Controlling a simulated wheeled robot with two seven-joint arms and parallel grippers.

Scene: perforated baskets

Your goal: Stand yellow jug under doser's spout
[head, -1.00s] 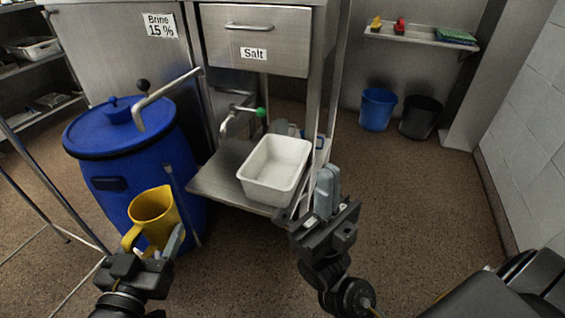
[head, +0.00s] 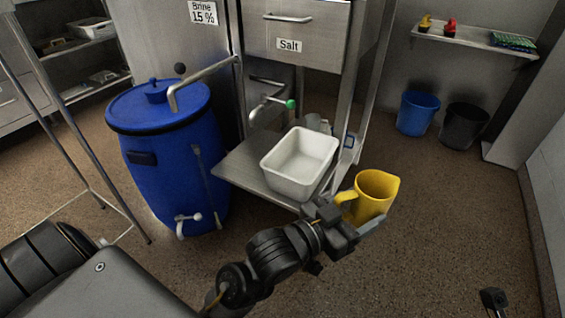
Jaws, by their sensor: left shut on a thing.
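My left gripper (head: 358,224) is shut on the yellow jug (head: 374,192), apparently at its handle side. The jug is off the floor, roughly upright with its mouth up, right of the metal shelf. A bent metal spout with a green knob (head: 290,104) sticks out above the shelf, under the drawer marked Salt. Another bent pipe (head: 200,84) with a black ball rises over the blue barrel, beside the sign Brine 15 %. I cannot tell which of them is the doser's. A small dark part at the lower right (head: 494,299) seems to be my right gripper; its fingers are not clear.
The blue barrel (head: 165,165) stands to the left. Blue (head: 416,113) and black (head: 463,125) buckets stand at the back right. The floor to the right is open.

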